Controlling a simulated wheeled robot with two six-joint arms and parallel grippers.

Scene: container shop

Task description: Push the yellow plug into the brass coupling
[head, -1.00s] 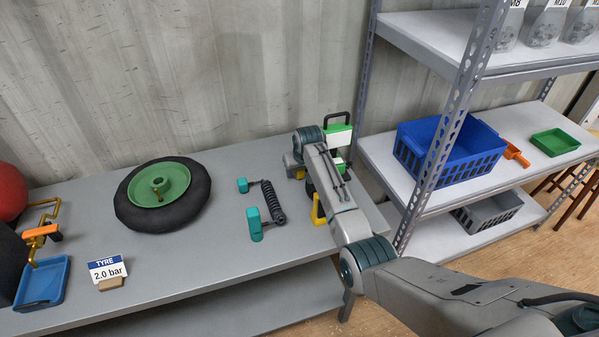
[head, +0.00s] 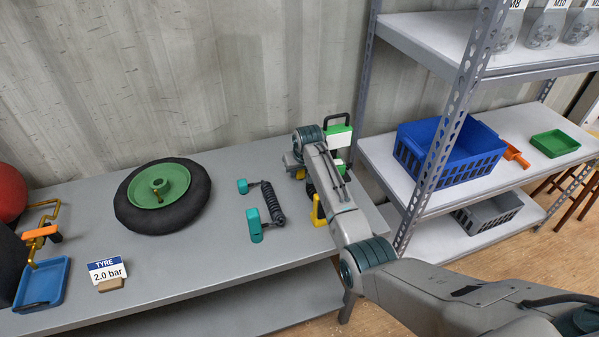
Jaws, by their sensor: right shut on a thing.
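My right arm reaches in from the right over the bench, its wrist bent down at the bench's right end. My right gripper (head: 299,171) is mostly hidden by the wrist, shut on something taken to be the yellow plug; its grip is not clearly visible. A small yellow piece shows beside the wrist, and a larger yellow part (head: 318,212) stands below the forearm. I cannot tell whether either is the plug. The brass coupling cannot be made out and may be behind my arm. My left gripper is out of view.
A green-and-white unit with a black handle (head: 338,138) stands behind my wrist. A teal-ended coiled hose (head: 272,203), a tyre with green hub (head: 196,205), a "TYRE 2.0 bar" card (head: 107,270) and a blue tray (head: 42,284) lie left. Shelving (head: 425,205) stands right.

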